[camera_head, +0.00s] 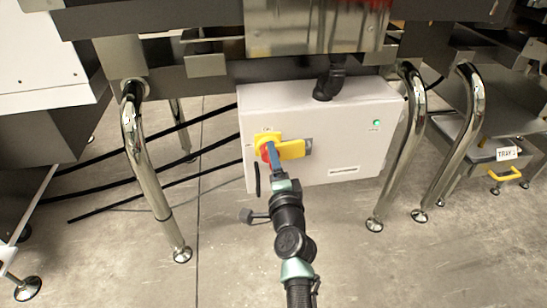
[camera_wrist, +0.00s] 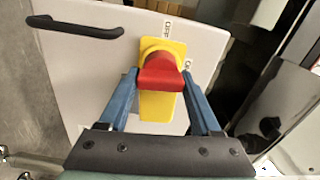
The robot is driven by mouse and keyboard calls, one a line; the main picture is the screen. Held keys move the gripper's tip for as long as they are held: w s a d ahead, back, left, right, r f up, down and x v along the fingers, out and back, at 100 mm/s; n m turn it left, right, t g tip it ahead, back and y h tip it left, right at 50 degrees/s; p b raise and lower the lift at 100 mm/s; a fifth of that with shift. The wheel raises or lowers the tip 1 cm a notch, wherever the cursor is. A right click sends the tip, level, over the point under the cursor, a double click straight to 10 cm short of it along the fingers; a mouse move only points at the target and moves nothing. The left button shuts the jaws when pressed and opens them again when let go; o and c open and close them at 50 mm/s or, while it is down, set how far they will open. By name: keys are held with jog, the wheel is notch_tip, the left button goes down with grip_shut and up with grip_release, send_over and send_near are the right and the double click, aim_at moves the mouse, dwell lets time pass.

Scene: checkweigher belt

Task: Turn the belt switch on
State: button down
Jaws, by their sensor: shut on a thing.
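The belt switch is a red knob (camera_wrist: 160,66) on a yellow plate (camera_wrist: 156,108), on the front of a white control box (camera_head: 330,155). In the head view the red knob (camera_head: 265,153) is partly hidden behind my blue fingers, and a yellow part extends to its right. My gripper (camera_head: 274,158) reaches the switch from the front. In the wrist view my gripper (camera_wrist: 160,75) has one blue finger on each side of the red knob, shut on it. Small OFF and ON labels (camera_wrist: 187,66) stand beside the plate, partly cut by the view or hidden.
A green lamp (camera_head: 376,123) glows at the box's upper right. A black handle (camera_wrist: 75,27) is on the box near the switch. Steel legs (camera_head: 148,170) flank the box, and cables run left of it. A TRAY 2 sign (camera_head: 507,153) is at the right.

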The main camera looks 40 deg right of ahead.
jog(key=shift+m, duration=0.6)
jog(key=shift+c, duration=0.4)
grip_release()
jog(key=shift+s, duration=0.1)
jog(key=p+v, duration=0.3)
jog(key=v, duration=0.9)
jog(key=shift+s+a+p, duration=0.2)
jog(key=shift+s+p, duration=0.15)
jog(key=shift+s, duration=0.05)
